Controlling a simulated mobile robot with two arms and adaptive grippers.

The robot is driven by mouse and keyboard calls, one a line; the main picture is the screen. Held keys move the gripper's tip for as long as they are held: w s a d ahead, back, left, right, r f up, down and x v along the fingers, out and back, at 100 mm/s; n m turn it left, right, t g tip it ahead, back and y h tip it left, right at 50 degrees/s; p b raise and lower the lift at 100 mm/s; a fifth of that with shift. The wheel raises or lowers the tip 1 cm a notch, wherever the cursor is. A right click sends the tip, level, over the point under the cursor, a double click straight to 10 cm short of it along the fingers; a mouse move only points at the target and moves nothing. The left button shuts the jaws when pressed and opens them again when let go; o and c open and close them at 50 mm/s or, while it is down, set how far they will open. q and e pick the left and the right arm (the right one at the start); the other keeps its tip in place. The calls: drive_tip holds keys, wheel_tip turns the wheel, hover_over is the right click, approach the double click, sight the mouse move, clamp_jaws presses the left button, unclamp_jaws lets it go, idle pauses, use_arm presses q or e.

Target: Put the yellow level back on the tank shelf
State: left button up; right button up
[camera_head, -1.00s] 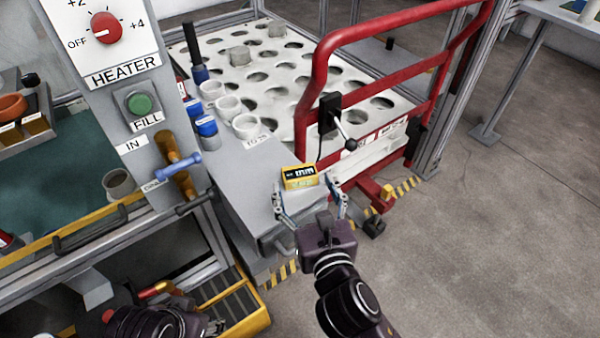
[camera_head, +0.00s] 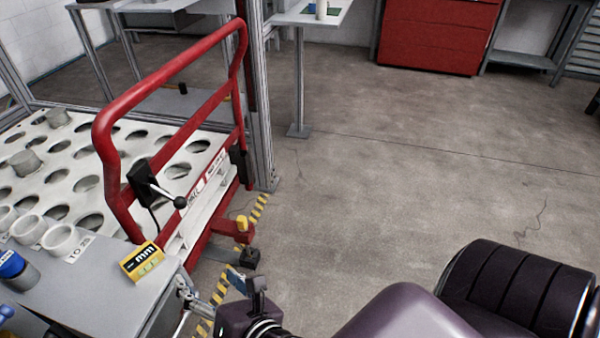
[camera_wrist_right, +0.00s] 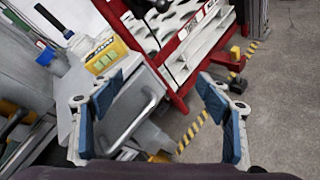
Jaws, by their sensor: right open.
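The yellow level (camera_head: 142,261), a small yellow block with a dark label and green windows, lies on the grey shelf (camera_head: 98,291) near its right end. It also shows in the right wrist view (camera_wrist_right: 106,55), beyond and left of the fingers. My right gripper (camera_wrist_right: 160,112) is open and empty, its blue-padded fingers wide apart. In the head view my right gripper (camera_head: 215,292) is off the shelf's right end, to the right of and below the level, apart from it. My left gripper is not in view.
A red guard rail (camera_head: 108,150) with a black lever stands behind the level. The perforated white plate (camera_head: 90,155) lies behind. The floor to the right is clear.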

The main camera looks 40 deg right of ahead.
drive_tip(key=s+d+f+m+g+h, duration=0.1)
drive_tip(key=s+d+f+m+g, duration=0.2)
drive_tip(key=d+f+m, duration=0.35)
drive_tip(key=s+d+f+m+g+h, duration=0.1)
drive_tip(key=s+d+f+m+g, duration=0.2)
drive_tip(key=m, duration=0.6)
drive_tip(key=s+d+f+m+g+y, duration=0.1)
drive_tip(key=s+f+m+g, duration=0.3)
drive_tip(key=s+m, duration=0.5)
drive_tip(key=d+m, duration=0.1)
drive_tip(key=m, duration=0.2)
drive_tip(key=shift+f+m, duration=0.15)
drive_tip(key=shift+m, duration=0.2)
drive_tip(key=shift+w, duration=0.1)
